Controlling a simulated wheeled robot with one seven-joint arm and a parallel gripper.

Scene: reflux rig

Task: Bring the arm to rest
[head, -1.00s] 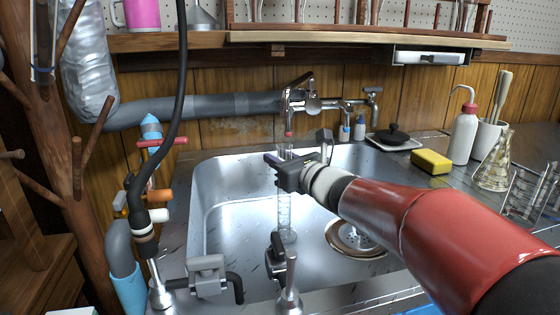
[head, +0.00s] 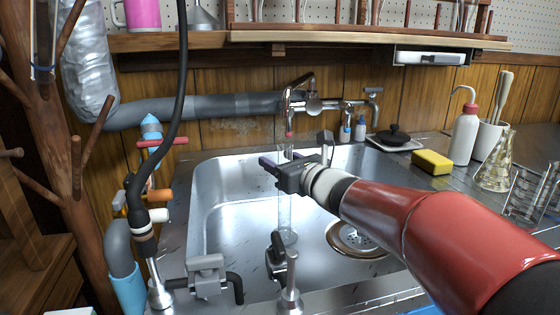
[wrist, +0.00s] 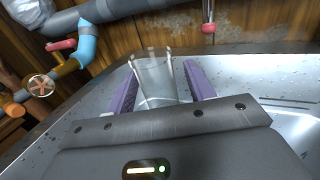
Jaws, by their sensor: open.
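My gripper (head: 270,161) is over the metal sink (head: 230,180), just below the tap. In the wrist view, its two purple fingers (wrist: 160,88) stand apart on either side of a clear glass cylinder (wrist: 156,78), with a gap visible at the right finger. In the head view the glass cylinder (head: 286,215) stands upright in the sink, its middle hidden behind my gripper. My red arm reaches in from the lower right.
The tap (head: 289,115) hangs close above the cylinder. Clamps (head: 207,275) stand along the sink's front edge. A wash bottle (head: 465,135), yellow sponge (head: 432,162) and flask (head: 495,165) stand on the right counter. A wooden shelf (head: 360,38) runs above.

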